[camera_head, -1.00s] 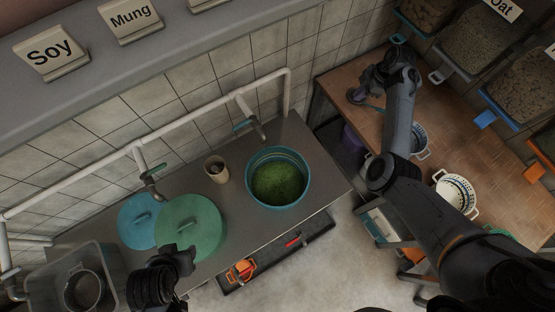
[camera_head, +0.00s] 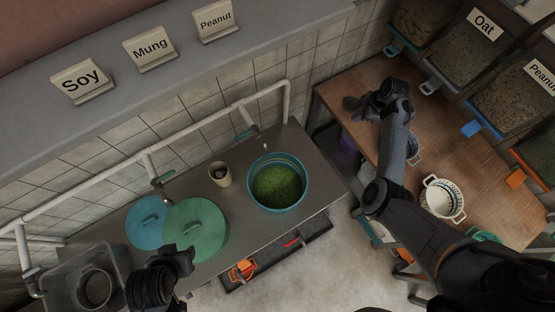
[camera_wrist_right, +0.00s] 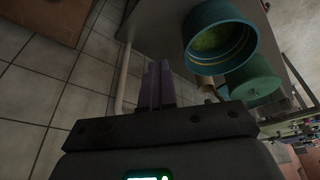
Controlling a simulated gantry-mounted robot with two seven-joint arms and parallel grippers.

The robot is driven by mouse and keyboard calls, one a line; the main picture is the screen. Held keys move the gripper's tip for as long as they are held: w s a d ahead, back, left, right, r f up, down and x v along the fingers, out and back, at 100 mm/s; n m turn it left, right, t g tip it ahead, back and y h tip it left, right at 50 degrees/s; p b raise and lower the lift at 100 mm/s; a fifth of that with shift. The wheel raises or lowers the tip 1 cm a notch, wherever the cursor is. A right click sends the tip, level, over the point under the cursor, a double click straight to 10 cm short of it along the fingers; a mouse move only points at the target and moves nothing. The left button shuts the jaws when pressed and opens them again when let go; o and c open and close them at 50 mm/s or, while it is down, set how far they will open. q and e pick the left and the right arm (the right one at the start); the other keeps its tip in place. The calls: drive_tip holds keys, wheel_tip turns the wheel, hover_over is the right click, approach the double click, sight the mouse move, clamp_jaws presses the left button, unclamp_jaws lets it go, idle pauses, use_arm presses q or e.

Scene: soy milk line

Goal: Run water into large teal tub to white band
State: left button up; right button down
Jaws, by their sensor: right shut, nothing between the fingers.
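The large teal tub (camera_head: 279,210) stands on the steel counter with green beans inside; it also shows in the right wrist view (camera_wrist_right: 222,66). A tap with a teal handle (camera_head: 246,134) is on the wall pipe just behind the tub's rim. I cannot make out any water running from it. My right gripper (camera_head: 352,104) is shut and empty, at the wooden table's left edge, right of and apart from the tap and tub. My left gripper (camera_head: 183,259) is in front of the green lid; its fingers are unclear.
A green lid (camera_head: 200,232) and a blue lid (camera_head: 143,219) are at the counter's left, below another tap (camera_head: 163,180). A beige cup (camera_head: 222,176) stands left of the tub. A grey basin (camera_head: 62,290) is at far left. A white pot (camera_head: 441,199) stands on the wooden table (camera_head: 485,171).

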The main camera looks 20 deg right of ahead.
drive_tip(key=s+a+m+p, duration=0.2)
drive_tip(key=s+a+p, duration=0.1)
drive_tip(key=s, duration=0.5)
drive_tip(key=shift+a+m+t+h, duration=0.3)
drive_tip(key=c, duration=1.9)
unclamp_jaws()
drive_tip(key=o, duration=0.9)
